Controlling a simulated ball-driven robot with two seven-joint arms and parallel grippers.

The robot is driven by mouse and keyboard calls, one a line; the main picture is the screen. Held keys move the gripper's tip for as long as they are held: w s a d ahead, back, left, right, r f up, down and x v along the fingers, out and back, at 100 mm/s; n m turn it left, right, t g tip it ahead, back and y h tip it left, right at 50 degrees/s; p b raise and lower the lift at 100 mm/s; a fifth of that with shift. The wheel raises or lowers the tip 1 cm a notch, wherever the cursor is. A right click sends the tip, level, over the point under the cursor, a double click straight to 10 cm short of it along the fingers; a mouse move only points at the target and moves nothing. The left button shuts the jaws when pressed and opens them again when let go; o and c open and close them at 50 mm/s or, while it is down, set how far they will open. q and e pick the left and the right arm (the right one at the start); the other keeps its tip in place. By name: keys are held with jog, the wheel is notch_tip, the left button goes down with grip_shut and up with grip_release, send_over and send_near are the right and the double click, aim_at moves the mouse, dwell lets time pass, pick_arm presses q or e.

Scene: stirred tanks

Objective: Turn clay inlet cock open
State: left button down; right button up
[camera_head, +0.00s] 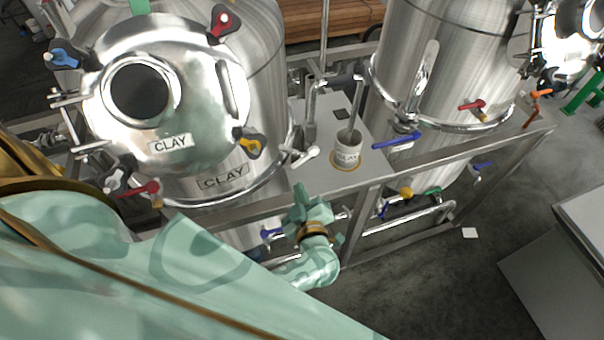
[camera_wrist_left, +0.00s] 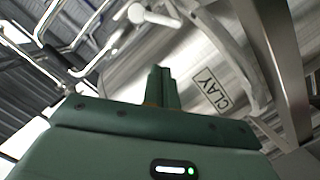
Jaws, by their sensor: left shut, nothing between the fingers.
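The steel clay tank (camera_head: 272,60) stands at the left with a CLAY label (camera_head: 222,178) on its lower wall; the label (camera_wrist_left: 212,90) also shows in the left wrist view. A white-handled cock (camera_head: 306,155) sits at the tank's right side by a pipe; a white handle (camera_wrist_left: 150,15) shows beyond my fingers in the left wrist view. A red lever (camera_head: 140,188) is at the tank's lower left. No tag shows which cock is the clay inlet. My left gripper (camera_head: 301,190) is shut and empty, below and apart from the white handle. My right gripper is out of view.
A second steel tank (camera_head: 430,60) stands at the right with a blue lever (camera_head: 397,140) low at its left. A steel frame rail (camera_head: 450,155) runs in front.

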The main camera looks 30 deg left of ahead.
aim_at(302, 160)
pick_arm(q)
jog(key=w+a+f+b, duration=0.4)
jog(key=w+a+b, duration=0.1)
jog(key=w+b, duration=0.2)
jog(key=shift+w+a+b, duration=0.25)
jog(key=shift+w+b, duration=0.15)
jog(key=shift+w, duration=0.3)
